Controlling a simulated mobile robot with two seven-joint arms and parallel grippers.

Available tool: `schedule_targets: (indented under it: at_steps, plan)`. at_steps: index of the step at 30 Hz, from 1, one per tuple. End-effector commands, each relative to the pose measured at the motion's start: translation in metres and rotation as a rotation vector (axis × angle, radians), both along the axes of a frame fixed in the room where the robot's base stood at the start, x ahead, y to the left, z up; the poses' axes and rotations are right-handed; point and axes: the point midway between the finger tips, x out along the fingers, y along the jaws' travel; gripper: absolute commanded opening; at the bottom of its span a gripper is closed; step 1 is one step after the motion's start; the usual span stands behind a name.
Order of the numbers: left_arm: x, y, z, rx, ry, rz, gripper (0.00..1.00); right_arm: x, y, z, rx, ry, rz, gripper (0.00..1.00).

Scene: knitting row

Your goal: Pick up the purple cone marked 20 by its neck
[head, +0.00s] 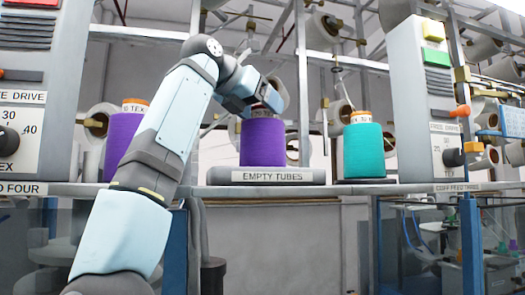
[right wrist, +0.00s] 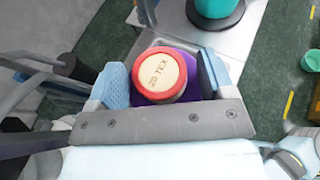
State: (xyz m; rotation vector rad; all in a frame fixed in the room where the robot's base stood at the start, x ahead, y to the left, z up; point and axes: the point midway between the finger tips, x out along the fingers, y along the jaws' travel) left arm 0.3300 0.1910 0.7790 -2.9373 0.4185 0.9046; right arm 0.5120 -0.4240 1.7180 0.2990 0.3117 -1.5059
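The purple cone (head: 261,143) marked 20 stands upright on a grey stand labelled EMPTY TUBES (head: 265,177) in the head view. My right gripper (head: 263,104) is over its top and hides most of its neck. In the right wrist view, the cone's round cream top with a red rim, reading 20 TEX (right wrist: 161,73), sits between the two blue fingers of my right gripper (right wrist: 163,72). The fingers are apart, one on each side of the neck. A gap shows at the right finger; the left finger is very close to the rim. My left gripper is not in view.
Another purple cone (head: 122,135) stands to the left, partly behind my right arm. A teal cone (head: 364,146) stands to the right on the same ledge. Control panels (head: 430,95) and rack posts flank and back the ledge.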

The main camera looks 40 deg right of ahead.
Motion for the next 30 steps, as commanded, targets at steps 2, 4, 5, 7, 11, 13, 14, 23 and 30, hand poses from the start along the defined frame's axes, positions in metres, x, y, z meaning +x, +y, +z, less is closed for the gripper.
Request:
schedule_targets:
  at_steps: [2,4,5,7,11,13,14,23,30]
  plan:
    - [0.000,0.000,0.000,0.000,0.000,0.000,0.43,0.000,0.000,0.000,0.000,0.000,0.000,0.57]
    - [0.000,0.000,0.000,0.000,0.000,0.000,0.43,0.000,0.000,0.000,0.000,0.000,0.000,0.41]
    - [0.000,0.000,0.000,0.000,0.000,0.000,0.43,0.000,0.000,0.000,0.000,0.000,0.000,0.34]
    - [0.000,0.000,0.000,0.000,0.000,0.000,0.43,0.000,0.000,0.000,0.000,0.000,0.000,0.18]
    - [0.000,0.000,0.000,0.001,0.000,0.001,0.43,0.000,0.000,0.000,-0.001,0.000,0.000,0.02]
    - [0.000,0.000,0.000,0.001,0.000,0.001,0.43,0.000,0.000,0.000,-0.001,-0.001,0.000,0.02]
    - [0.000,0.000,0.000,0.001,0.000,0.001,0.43,0.000,0.000,0.000,-0.001,-0.001,0.000,0.02]
    - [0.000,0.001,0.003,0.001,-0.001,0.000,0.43,0.000,0.000,0.018,-0.002,-0.001,0.001,0.02]
    - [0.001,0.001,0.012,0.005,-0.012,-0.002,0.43,-0.001,0.000,0.078,-0.003,-0.002,0.000,0.02]
